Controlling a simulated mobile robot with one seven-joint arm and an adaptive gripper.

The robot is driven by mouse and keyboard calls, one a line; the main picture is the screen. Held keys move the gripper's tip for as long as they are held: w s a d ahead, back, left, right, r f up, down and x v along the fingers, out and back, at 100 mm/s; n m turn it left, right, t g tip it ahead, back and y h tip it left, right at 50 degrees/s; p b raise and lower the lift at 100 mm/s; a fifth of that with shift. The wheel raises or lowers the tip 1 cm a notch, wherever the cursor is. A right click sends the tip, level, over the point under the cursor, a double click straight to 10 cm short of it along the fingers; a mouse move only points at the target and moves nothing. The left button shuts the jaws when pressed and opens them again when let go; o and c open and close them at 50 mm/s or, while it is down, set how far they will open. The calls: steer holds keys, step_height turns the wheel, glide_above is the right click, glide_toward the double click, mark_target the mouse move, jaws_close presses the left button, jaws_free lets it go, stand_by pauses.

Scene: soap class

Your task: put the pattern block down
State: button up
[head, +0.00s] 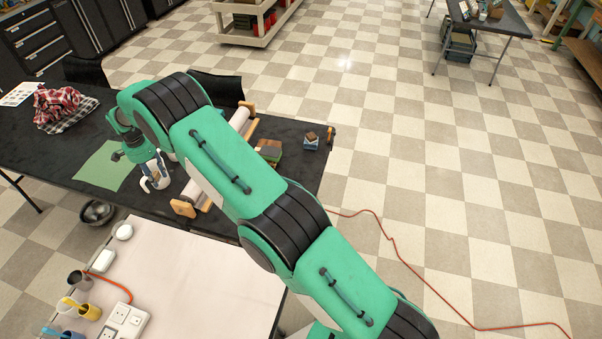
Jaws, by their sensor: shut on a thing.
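My gripper (155,181) points down over the dark table, just right of the green mat (100,170). It is small in the head view and partly hidden by my own wrist. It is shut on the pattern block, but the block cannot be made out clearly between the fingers. I cannot tell whether the block touches the table.
On the black table (60,150), a plaid cloth (58,104) lies at the left. A pale table (190,275) with cups and a socket strip stands in front.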

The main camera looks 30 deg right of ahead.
steer(key=s+d+r+b, duration=0.15)
steer(key=s+d, duration=0.25)
steer(key=d, duration=1.2)
steer(key=s+d+b, duration=0.2)
steer(key=s+d, duration=0.1)
steer(key=d, duration=1.3)
steer(key=s+d+f+m+b, duration=0.1)
steer(key=s+d+f+b, duration=0.1)
steer(key=s+d, duration=2.05)
step_height(320, 180, down, 9)
steer(key=shift+s+r, duration=0.1)
steer(key=shift+s, duration=0.05)
steer(key=w+d+b, duration=0.1)
steer(key=w, duration=0.4)
steer(key=w+d+f+b, duration=0.1)
steer(key=w+d, duration=0.1)
steer(key=w, duration=0.3)
steer(key=w+d, duration=0.2)
steer(key=w, duration=0.3)
steer(key=shift+w+f+b, duration=0.1)
steer(key=shift+f+b, duration=0.2)
steer(key=shift+b, duration=0.1)
